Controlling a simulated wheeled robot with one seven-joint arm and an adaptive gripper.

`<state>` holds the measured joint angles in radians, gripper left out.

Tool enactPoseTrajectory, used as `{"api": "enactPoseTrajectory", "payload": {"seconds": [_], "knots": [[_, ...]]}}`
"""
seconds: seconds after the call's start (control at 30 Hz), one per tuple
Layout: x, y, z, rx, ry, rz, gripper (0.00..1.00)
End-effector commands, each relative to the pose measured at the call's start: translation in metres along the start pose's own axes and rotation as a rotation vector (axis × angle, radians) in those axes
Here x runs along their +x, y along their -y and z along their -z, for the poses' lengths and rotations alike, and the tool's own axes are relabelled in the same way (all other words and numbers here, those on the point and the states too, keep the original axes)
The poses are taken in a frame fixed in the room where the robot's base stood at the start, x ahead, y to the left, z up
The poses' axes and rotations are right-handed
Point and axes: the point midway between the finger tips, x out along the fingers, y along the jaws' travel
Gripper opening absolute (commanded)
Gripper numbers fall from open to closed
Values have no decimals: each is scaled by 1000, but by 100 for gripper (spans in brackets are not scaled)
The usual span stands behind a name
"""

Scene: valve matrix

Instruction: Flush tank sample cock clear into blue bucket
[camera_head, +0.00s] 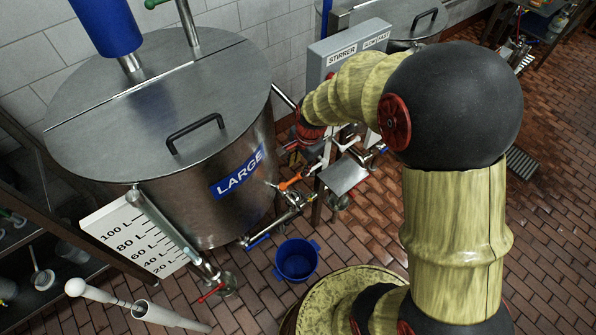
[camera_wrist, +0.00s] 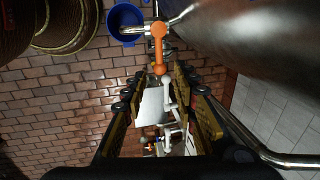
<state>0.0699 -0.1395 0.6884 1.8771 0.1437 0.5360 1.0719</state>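The large steel tank (camera_head: 180,130) with a blue LARGE label fills the left of the head view. An orange-handled valve (camera_head: 289,183) is on the pipework at its right side; I cannot tell for sure whether it is the sample cock. The blue bucket (camera_head: 297,262) stands upright on the floor below the pipework. In the wrist view the bucket (camera_wrist: 125,20) is at the top, partly behind a pipe. My gripper (camera_wrist: 160,84) is open. The orange lever (camera_wrist: 158,48) points toward the space between its fingertips, and its contact is unclear. The bucket's inside looks empty.
A blue-handled valve (camera_head: 257,241) and a red-handled valve (camera_head: 211,292) sit low by the tank. A grey STIRRER box (camera_head: 345,48) stands behind my arm. A metal plate (camera_head: 344,176) and more pipes are close to my gripper. Brick floor is clear at lower right.

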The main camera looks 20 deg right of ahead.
Motion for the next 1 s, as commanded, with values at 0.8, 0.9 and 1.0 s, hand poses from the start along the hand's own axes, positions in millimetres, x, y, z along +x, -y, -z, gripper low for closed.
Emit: {"api": "enactPoseTrajectory", "payload": {"seconds": [0.8, 0.9, 1.0], "knots": [[76, 0, 0, -2, 0, -1, 29], [76, -1, 0, -2, 0, -1, 28], [76, -1, 0, -2, 0, -1, 22]]}}
